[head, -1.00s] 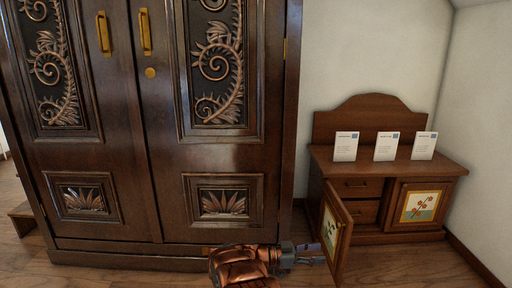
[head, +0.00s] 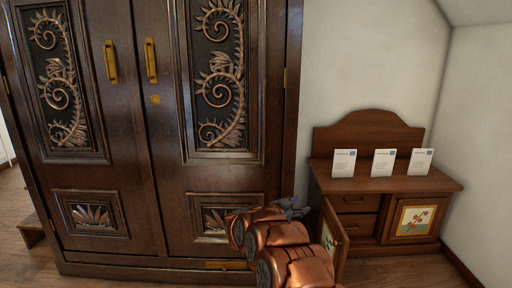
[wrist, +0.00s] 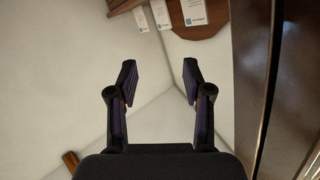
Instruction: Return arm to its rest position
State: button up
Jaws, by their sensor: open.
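My copper-coloured arm (head: 270,240) is folded in front of the armoire's lower right corner in the head view. My gripper shows as a small grey part (head: 290,205) at the arm's far end there, its fingers too small to read. In the wrist view my gripper (wrist: 159,82) has its two dark fingers spread wide apart, with only pale wall between them. It holds nothing.
A dark carved armoire (head: 150,180) stands shut at the left, close to my arm. A low wooden cabinet (head: 400,170) stands at the right, with three white cards (head: 383,162) on top. Its left door (head: 332,240) stands open near my arm. Floor is clear at front right.

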jog(key=w+a+r+n+t+y+p, duration=0.15)
jog(key=a+r+y+p, duration=0.25)
jog(key=r, duration=0.5)
jog(key=w+a+r+n+t+y+p, duration=0.1)
jog(key=a+r+n+t+y+p, duration=0.25)
jog(key=r, duration=0.65)
jog(key=s+a+r+n+g+y+p, duration=0.2)
jog(key=s+a+r+n+y+p, duration=0.1)
jog(key=s+a+r+y+p, duration=0.25)
jog(key=s+a+r+n+g+y+p, duration=0.1)
jog(key=s+a+r+n+y+p, duration=0.15)
jog(key=s+r+p, duration=0.5)
jog(key=s+d+r+n+g+y+p, duration=0.1)
jog(key=s+r+n+g+p, duration=0.15)
jog(key=s, duration=0.65)
jog(key=s+d+r+n+g+y+p, duration=0.1)
jog(key=s+r+g+p, duration=0.3)
jog(key=s, duration=0.6)
jog(key=s+d+r+g+h+p, duration=0.1)
jog(key=s+d+g+p, duration=0.3)
jog(key=s, duration=1.2)
jog(key=s+d+r+m+g+h+p, duration=0.1)
jog(key=s+d+r+g+h+p, duration=0.1)
jog(key=s+d+p, duration=0.5)
jog(key=s+d+g+h, duration=0.1)
jog(key=s+d+h, duration=0.1)
jog(key=s+d, duration=0.3)
jog(key=shift+s+d+r+g, duration=0.2)
jog(key=shift+s+d+g, duration=0.15)
jog(key=shift+s, duration=2.05)
